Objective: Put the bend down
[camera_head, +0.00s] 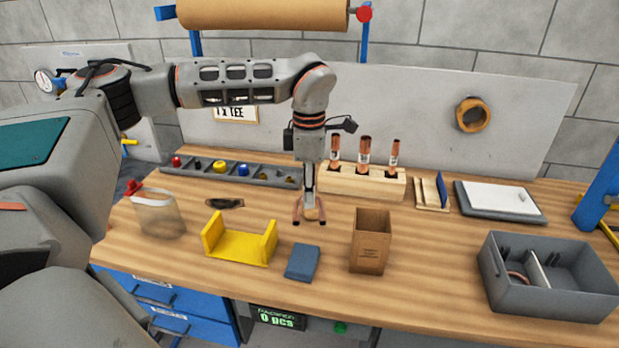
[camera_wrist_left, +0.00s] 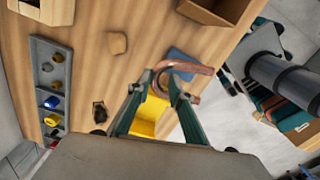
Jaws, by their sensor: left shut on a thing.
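My left gripper (camera_head: 309,207) comes down from above the middle of the workbench. It is shut on a copper bend (camera_wrist_left: 188,67), a curved tube that shows clearly between the fingertips (camera_wrist_left: 162,82) in the left wrist view. In the head view only parts of the bend (camera_head: 297,211) show beside the fingers. The bend appears held above the bench top; the exact gap is hard to tell. The blue pad (camera_head: 303,262) and the yellow cradle (camera_head: 240,246) lie in front of the gripper. My right gripper is not in view.
An open cardboard box (camera_head: 371,242) stands right of the blue pad. A wooden rack (camera_head: 345,184) with upright copper tubes is behind. A grey parts tray (camera_head: 262,178) is at the back left, a grey bin (camera_head: 565,298) at the right. A clear bag (camera_head: 158,217) sits left.

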